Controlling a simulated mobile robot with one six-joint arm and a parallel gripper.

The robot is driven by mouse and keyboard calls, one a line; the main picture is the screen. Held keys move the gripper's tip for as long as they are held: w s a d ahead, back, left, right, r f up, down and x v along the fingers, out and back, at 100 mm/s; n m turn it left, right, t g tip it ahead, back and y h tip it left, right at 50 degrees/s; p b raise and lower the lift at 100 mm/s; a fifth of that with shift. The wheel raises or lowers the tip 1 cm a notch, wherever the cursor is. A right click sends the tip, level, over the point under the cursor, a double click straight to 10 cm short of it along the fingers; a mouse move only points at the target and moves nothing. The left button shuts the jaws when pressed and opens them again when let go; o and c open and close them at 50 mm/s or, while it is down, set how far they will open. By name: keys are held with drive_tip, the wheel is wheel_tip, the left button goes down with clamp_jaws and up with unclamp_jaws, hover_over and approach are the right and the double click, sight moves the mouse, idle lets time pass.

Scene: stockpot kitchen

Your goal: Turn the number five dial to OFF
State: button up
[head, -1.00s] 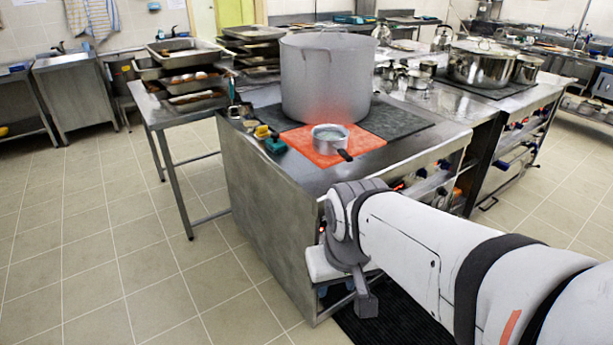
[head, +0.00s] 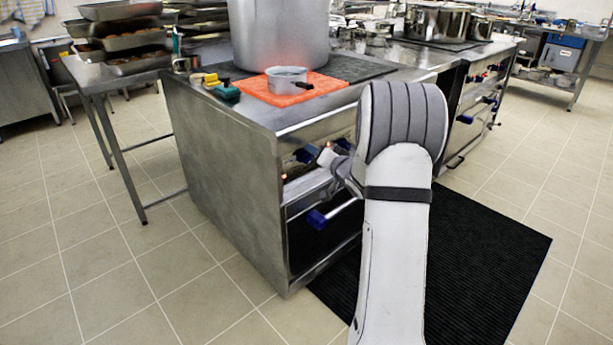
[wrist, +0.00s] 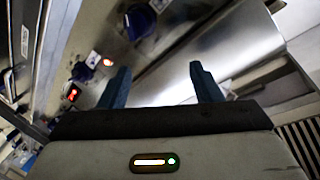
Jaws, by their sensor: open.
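My gripper (wrist: 162,84) is open in the wrist view, its two dark blue fingers apart with nothing between them. Beyond the fingers is the stove's steel front panel (wrist: 175,75). A blue dial (wrist: 138,22) sits on it near the top, and another dark blue dial (wrist: 80,70) sits to the left. Both are ahead of the fingers and apart from them. I cannot read their numbers or settings. In the head view my arm reaches to the front of the stove (head: 225,170), and most of the dials there are hidden or too small to tell.
A big pot (head: 278,35) and a small saucepan (head: 287,79) stand on the stove top, the saucepan over a glowing orange hotplate (head: 262,93). A black mat (head: 480,240) lies on the floor.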

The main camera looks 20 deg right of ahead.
sight(310, 160)
wheel_tip(310, 160, down, 6)
drive_tip(key=d+t+y+b, duration=0.1)
drive_tip(key=d+y+b, duration=0.1)
drive_tip(key=y, duration=0.1)
drive_tip(key=b+x, duration=0.2)
drive_tip(key=x, duration=0.6)
drive_tip(key=shift+w, duration=0.1)
drive_tip(key=shift+c, duration=0.6)
